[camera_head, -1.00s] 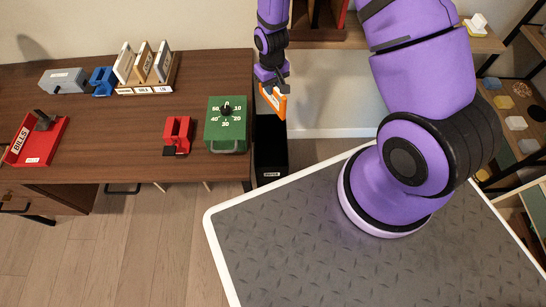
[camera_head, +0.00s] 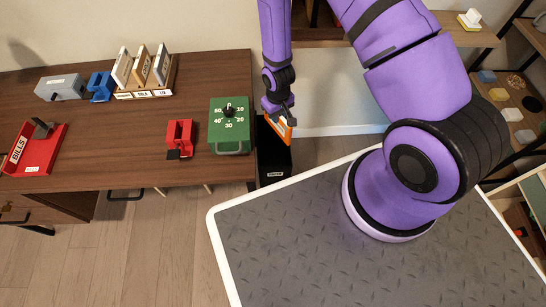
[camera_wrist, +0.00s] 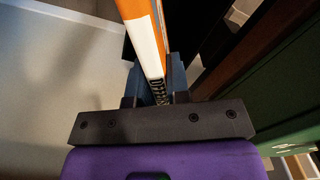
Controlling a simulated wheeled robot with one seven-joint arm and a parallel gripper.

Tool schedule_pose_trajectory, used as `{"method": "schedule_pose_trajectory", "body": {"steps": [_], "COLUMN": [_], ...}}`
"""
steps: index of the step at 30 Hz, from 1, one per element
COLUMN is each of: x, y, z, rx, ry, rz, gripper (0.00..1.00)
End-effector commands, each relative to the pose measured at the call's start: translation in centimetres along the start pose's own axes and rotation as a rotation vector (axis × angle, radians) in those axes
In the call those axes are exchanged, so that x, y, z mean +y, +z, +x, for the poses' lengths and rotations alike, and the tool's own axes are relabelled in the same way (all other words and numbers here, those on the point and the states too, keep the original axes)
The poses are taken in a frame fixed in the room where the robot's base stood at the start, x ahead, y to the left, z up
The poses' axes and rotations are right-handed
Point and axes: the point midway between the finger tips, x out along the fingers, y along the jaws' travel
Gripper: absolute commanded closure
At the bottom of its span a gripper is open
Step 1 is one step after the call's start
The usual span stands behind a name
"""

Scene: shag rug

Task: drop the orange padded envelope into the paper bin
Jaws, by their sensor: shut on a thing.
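The orange padded envelope (camera_head: 281,128) is held between the jaws of my gripper (camera_head: 280,114), which is shut on it. In the wrist view the envelope (camera_wrist: 143,30) shows an orange face and a white edge with dark lettering, and it sticks out beyond the fingers of my gripper (camera_wrist: 157,92). The black paper bin (camera_head: 273,170) stands on the floor beside the desk's right end, with a white label on its front. The envelope appears over the bin's upper part in the head view. The gripper and envelope hide part of the bin's opening, and I cannot tell the exact height between them.
The wooden desk (camera_head: 130,172) edge is close left of the bin. On it are a green dial box (camera_head: 229,139), a red holder (camera_head: 179,139), a red bills tray (camera_head: 40,162) and a file rack (camera_head: 147,93). My grey deck is in front. A shelf (camera_head: 470,38) stands behind right.

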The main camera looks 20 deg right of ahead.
Motion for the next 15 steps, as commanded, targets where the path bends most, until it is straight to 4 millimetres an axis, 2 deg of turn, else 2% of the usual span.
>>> {"method": "schedule_pose_trajectory", "body": {"steps": [9, 10, 12, 14, 15], "x": [0.00, 0.00, 0.00, 0.00, 0.00], "y": [0.02, 0.01, 0.01, 0.01, 0.01], "z": [0.27, 0.27, 0.27, 0.26, 0.26], "rx": [0.000, 0.000, 0.000, 0.000, 0.000], "ry": [0.000, 0.000, 0.000, 0.000, 0.000], "rz": [0.000, 0.000, 0.000, 0.000, 0.000], "gripper": [1.00, 0.81, 0.65, 0.54, 0.54]}}
